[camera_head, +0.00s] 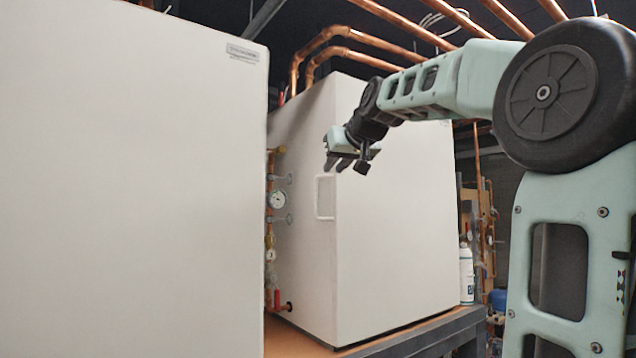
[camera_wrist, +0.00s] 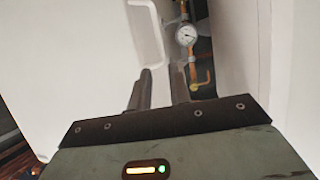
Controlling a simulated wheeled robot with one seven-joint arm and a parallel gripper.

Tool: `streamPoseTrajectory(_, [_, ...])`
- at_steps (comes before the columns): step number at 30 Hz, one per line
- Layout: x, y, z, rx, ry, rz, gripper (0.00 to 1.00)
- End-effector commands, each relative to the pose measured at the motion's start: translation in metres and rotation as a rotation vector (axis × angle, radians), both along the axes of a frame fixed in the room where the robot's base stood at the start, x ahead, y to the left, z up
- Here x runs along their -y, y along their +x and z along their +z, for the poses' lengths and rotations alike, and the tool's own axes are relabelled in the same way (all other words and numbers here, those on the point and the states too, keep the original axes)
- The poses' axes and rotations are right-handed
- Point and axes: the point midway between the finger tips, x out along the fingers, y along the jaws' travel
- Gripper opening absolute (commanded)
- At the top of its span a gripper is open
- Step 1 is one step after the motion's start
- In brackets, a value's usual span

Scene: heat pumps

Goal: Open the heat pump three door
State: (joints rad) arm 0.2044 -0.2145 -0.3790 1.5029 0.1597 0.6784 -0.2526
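A white heat pump cabinet (camera_head: 395,220) stands in the middle of the head view, its door looking shut. A white, upright, rounded-rectangle handle (camera_head: 325,197) sits by its near vertical edge. My gripper (camera_head: 345,164) is in front of the cabinet, above the handle in the picture. In the wrist view the handle (camera_wrist: 148,36) lies just beyond the fingertips (camera_wrist: 160,75). The fingers are apart with nothing between them, and I see no clear contact with the handle. No readable number shows which heat pump this is.
Another white cabinet (camera_head: 130,180) fills the left of the head view; its label is too small to read. A pressure gauge (camera_head: 278,200) and copper pipes fill the narrow gap between the cabinets. A spray can (camera_head: 466,272) stands to the right on the bench (camera_head: 420,335).

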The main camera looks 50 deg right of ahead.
Motion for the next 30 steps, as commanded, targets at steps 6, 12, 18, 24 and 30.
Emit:
streamPoseTrajectory(6, [0.018, 0.04, -0.016, -0.004, 0.002, 0.001, 0.19])
streamPoseTrajectory(12, [0.032, 0.071, -0.031, -0.005, 0.002, 0.0, 0.19])
streamPoseTrajectory(18, [0.041, 0.09, -0.041, -0.003, 0.001, 0.0, 0.19])
streamPoseTrajectory(24, [0.044, 0.095, -0.043, 0.0, 0.001, 0.0, 0.19])
streamPoseTrajectory(30, [0.044, 0.095, -0.043, 0.0, 0.0, 0.0, 0.17])
